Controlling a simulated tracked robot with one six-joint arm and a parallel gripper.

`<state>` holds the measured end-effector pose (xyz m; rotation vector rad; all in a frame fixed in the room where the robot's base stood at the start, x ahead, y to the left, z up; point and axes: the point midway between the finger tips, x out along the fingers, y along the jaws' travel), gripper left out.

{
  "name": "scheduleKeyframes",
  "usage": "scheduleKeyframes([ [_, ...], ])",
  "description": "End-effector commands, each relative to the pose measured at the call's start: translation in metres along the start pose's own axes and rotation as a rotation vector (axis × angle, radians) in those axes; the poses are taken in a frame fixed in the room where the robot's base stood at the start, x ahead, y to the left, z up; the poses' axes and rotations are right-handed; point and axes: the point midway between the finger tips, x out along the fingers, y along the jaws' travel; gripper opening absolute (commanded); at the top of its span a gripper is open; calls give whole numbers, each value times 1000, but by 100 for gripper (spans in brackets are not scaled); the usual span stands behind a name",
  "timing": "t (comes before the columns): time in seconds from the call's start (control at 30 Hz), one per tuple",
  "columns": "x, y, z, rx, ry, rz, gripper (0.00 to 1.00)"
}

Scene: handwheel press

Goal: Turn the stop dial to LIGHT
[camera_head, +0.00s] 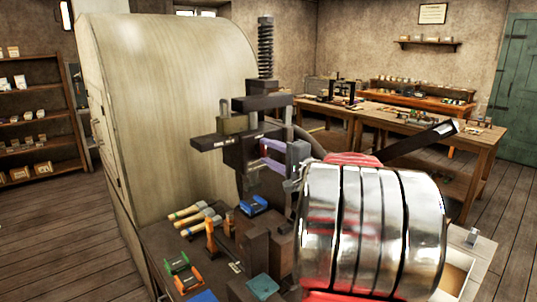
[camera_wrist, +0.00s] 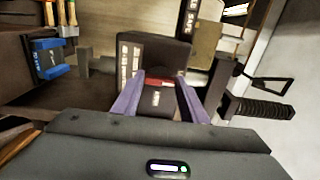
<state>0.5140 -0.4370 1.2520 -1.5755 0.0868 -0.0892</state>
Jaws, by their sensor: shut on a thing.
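The stop dial (camera_wrist: 157,99) is a dark block with small white lettering and a red band at its far edge. It sits between the two purple fingers of my gripper (camera_wrist: 161,78) in the wrist view, and the fingers are shut on it. White label strips (camera_wrist: 124,62) stand on a dark plate to its left, but their lettering is too small to read. In the head view my gripper (camera_head: 273,157) is against the dark press (camera_head: 233,142). The dial is mostly hidden there, and which setting it points to cannot be told.
A blue box (camera_wrist: 47,58) and wooden-handled tools (camera_head: 192,214) lie on the bench beside the press. A tall spring screw (camera_head: 265,48) rises above it. A large pale rounded cabinet (camera_head: 165,100) stands left. Workbenches (camera_head: 400,120) stand behind.

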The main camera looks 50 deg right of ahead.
Motion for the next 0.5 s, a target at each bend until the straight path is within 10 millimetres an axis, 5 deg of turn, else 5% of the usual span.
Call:
scheduleKeyframes([
  [0.4, 1, 5, 4, -8, -10, 9, 17],
  [0.43, 1, 6, 4, -8, -10, 9, 40],
  [0.5, 1, 5, 4, -7, -9, 8, 45],
])
